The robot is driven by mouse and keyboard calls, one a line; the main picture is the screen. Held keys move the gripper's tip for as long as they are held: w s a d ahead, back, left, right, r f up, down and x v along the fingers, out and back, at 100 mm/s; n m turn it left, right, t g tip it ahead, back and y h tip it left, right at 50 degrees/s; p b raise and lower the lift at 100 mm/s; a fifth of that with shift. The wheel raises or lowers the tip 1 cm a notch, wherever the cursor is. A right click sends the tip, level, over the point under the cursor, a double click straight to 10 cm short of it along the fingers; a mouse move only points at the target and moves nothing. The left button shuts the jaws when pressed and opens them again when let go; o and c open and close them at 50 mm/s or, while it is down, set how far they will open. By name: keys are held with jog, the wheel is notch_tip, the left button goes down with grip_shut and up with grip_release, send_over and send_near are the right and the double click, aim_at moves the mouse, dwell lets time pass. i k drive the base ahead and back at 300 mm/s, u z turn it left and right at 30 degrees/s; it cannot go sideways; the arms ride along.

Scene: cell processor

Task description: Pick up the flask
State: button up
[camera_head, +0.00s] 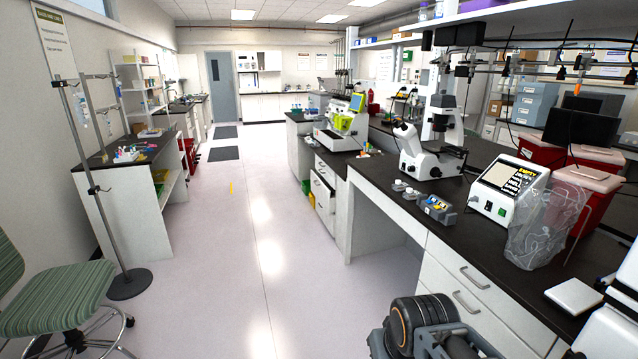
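I cannot make out a flask for certain in the head view. My gripper is not in view; only a dark grey part with an orange ring, which looks like part of my arm, shows at the bottom, right of centre. A white cell processor with a tilted screen (512,178) stands on the dark right-hand bench (390,178). A crumpled clear plastic bag or cover (545,228) hangs at its right side and partly hides it.
A white microscope (430,155) and small grey devices (436,208) stand on the bench. Red bins (595,190) are behind the processor. A metal pole stand (95,190) and green chair (52,298) are at left. The middle aisle floor is clear.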

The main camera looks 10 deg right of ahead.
aim_at(397, 186)
jog(key=i, duration=1.8)
jog(key=z, duration=1.1)
